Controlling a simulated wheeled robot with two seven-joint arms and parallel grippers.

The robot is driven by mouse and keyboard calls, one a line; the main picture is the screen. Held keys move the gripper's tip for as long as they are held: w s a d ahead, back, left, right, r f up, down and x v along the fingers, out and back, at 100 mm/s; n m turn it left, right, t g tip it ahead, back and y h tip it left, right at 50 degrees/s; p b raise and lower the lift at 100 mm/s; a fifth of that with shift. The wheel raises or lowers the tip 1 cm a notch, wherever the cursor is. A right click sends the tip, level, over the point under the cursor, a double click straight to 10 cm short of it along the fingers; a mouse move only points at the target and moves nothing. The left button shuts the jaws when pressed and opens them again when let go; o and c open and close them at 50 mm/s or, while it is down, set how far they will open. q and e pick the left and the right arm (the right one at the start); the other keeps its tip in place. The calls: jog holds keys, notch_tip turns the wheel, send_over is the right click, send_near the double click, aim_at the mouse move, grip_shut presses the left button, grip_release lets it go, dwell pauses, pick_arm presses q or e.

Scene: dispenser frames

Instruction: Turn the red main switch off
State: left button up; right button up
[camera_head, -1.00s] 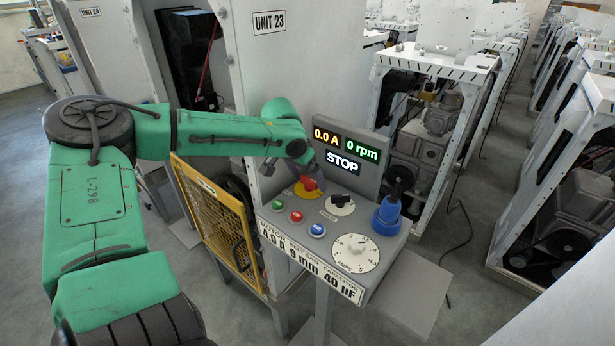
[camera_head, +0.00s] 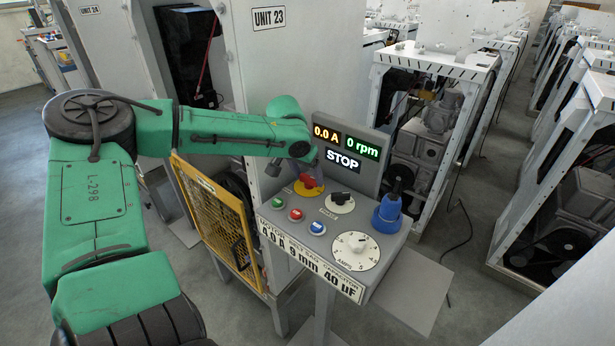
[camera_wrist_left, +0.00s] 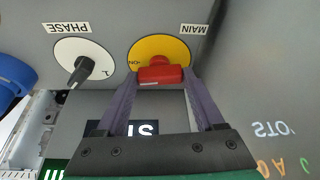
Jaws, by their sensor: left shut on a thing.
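The red main switch (camera_head: 307,181) sits on a yellow disc at the back left of the grey control panel (camera_head: 328,262). In the left wrist view the red handle (camera_wrist_left: 160,74) lies crosswise on the yellow disc (camera_wrist_left: 160,49), near the MAIN label, with ON printed at the disc's left edge. My left gripper (camera_wrist_left: 161,77) is shut on the red handle, one finger at each end. In the head view my left gripper (camera_head: 306,170) comes down from behind the switch and partly hides it. My right gripper is not in view.
A black PHASE knob (camera_head: 340,198), several push buttons, a white AMPS dial (camera_head: 356,250) and a blue socket with plug (camera_head: 389,212) share the panel. The display (camera_head: 344,152) behind reads 0.0 A, 0 rpm, STOP. A yellow mesh guard (camera_head: 213,220) stands at left.

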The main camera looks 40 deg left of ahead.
pick_arm(q)
jog(key=n+y+b, duration=0.1)
jog(key=n, duration=0.3)
jog(key=shift+d+f+y+b, duration=0.1)
jog(key=shift+d+y+b, duration=0.05)
jog(key=shift+y+b, duration=0.25)
jog(key=n+g+y+b, duration=0.1)
jog(key=n, duration=0.3)
jog(key=shift+w+d, duration=0.1)
jog(key=shift+w, duration=0.05)
jog(key=n+g, duration=0.1)
jog(key=n, duration=0.1)
jog(key=n+g+y, duration=0.1)
jog(key=n, duration=0.1)
jog(key=shift+w+d+b, duration=0.1)
jog(key=shift+w+b, duration=0.05)
jog(key=shift+b, duration=0.15)
jog(key=shift+w+n+g, duration=0.1)
jog(key=shift+n+g, duration=0.6)
jog(key=shift+n, duration=1.5)
jog(key=o, duration=1.4)
jog(key=shift+d+r, duration=0.1)
jog(key=shift+r, duration=0.15)
